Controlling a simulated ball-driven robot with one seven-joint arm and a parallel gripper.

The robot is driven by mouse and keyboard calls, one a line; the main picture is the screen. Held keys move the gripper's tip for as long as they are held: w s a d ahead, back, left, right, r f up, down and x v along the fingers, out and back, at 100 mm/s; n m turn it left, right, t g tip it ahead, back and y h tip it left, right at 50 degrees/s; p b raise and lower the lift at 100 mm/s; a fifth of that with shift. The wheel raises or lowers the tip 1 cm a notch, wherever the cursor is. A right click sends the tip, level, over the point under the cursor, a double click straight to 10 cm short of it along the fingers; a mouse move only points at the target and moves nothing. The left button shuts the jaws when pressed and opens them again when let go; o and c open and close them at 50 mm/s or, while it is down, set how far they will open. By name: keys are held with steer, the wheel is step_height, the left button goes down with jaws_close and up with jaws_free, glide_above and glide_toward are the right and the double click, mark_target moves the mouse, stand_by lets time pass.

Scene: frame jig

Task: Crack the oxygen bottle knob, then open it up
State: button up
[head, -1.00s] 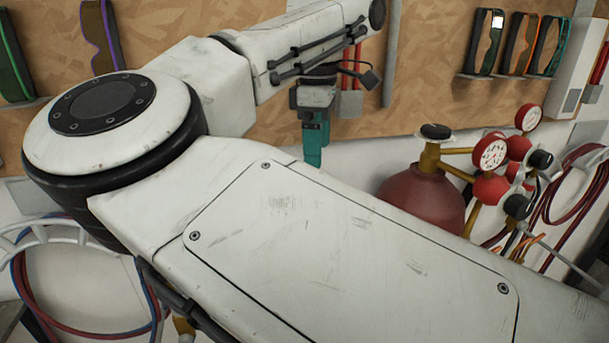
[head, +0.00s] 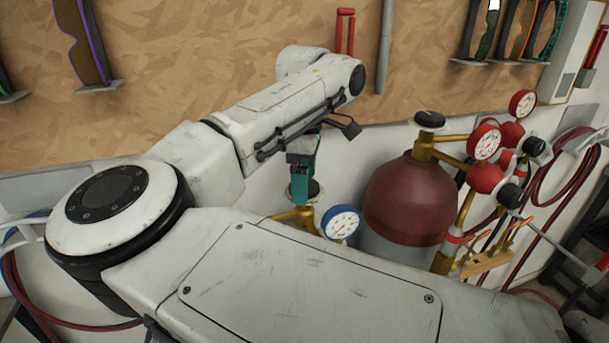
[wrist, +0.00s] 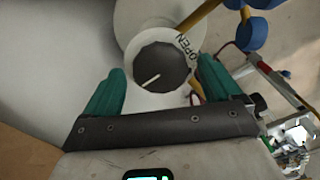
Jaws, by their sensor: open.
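The dark round knob (wrist: 162,68) shows in the wrist view on a white disc with the word OPEN at its upper right. A white line on the knob points to the lower left, away from that word. My gripper (wrist: 160,76) is open, with one teal finger on each side of the knob. A gap shows on the left; the right finger is close to the knob's edge. In the head view my gripper (head: 302,186) points down over the valve with the blue gauge (head: 341,222). The bottle below is mostly hidden by my arm.
A dark red bottle (head: 408,200) with its own black-topped valve (head: 430,119) and red gauges (head: 484,142) stands just right of my gripper. Hoses (head: 568,185) hang on the wall at the right.

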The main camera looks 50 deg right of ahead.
steer(key=shift+f, duration=0.1)
steer(key=shift+c, duration=0.4)
steer(key=c, duration=1)
steer(key=shift+f+b, duration=0.1)
steer(key=shift+b, duration=0.35)
steer(key=shift+f+n+b, duration=0.1)
steer(key=shift+n+b, duration=2.6)
steer(key=shift+n, duration=0.2)
steer(key=shift+r, duration=0.2)
steer(key=o, duration=1.1)
